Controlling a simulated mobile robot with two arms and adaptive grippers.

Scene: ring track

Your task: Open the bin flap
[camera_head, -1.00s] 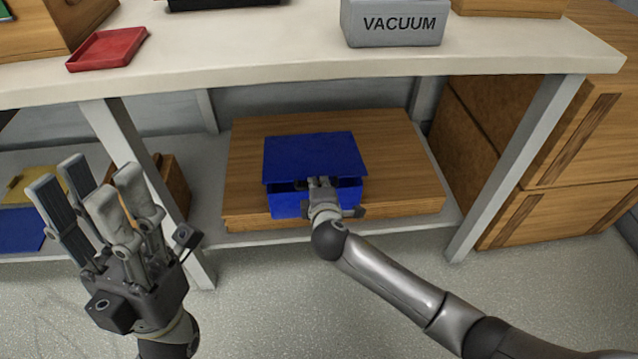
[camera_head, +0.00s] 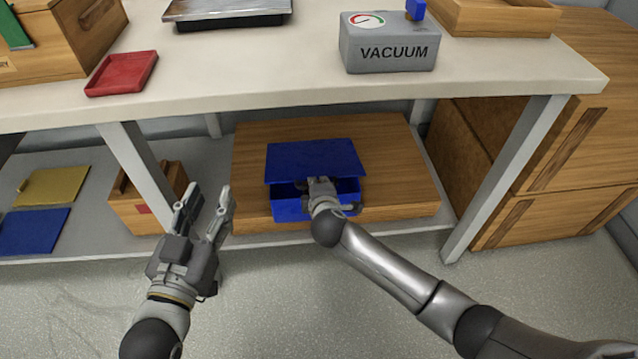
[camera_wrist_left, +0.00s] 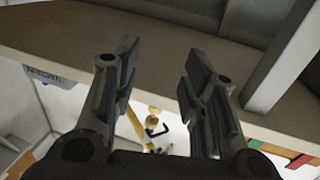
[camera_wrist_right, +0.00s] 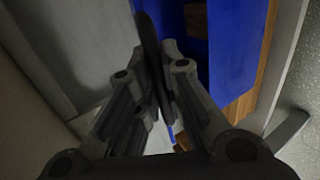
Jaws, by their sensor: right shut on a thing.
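The blue bin (camera_head: 288,208) stands on the wooden board under the counter. Its blue flap (camera_head: 315,158) is tilted up a little at the front, with a dark gap below it. In the right wrist view the fingers (camera_wrist_right: 160,75) are close together beside blue surfaces. My left gripper (camera_head: 207,196) is open and empty, left of the bin and apart from it; its spread fingers also show in the left wrist view (camera_wrist_left: 158,75).
The counter (camera_head: 300,95) overhangs the bin. A table leg (camera_head: 140,170) and a small wooden box (camera_head: 135,212) are near my left gripper. The floor in front is clear.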

